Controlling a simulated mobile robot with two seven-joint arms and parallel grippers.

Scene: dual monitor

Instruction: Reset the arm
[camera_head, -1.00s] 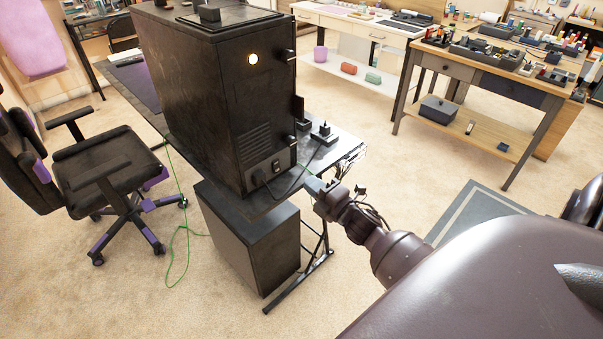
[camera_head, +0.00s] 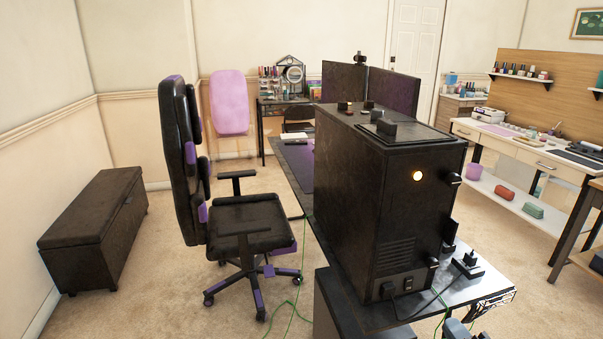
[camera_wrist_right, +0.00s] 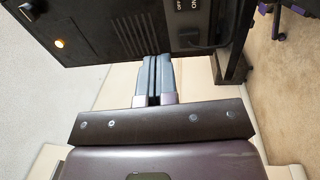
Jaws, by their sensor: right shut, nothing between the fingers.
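My right gripper (camera_head: 462,328) just enters at the bottom edge of the head view, below the desk corner, mostly cut off. In the right wrist view its two fingers (camera_wrist_right: 158,74) are together with nothing between them. They point toward the back of the black computer case (camera_wrist_right: 110,32), beside its power switch (camera_wrist_right: 187,5). I cannot tell whether they touch it. In the head view the case (camera_head: 395,215) stands upright on the desk, with a lit round button (camera_head: 418,176) and a switch (camera_head: 408,284) at its lower back. My left gripper is not in view.
A dark desk (camera_head: 490,291) holds the case, two monitors (camera_head: 345,82) and a plugged-in power strip (camera_head: 466,262). A black-purple chair (camera_head: 235,215) stands left of it, near a dark chest (camera_head: 95,225). Green cable hangs by the desk. Carpet is clear between chest and chair.

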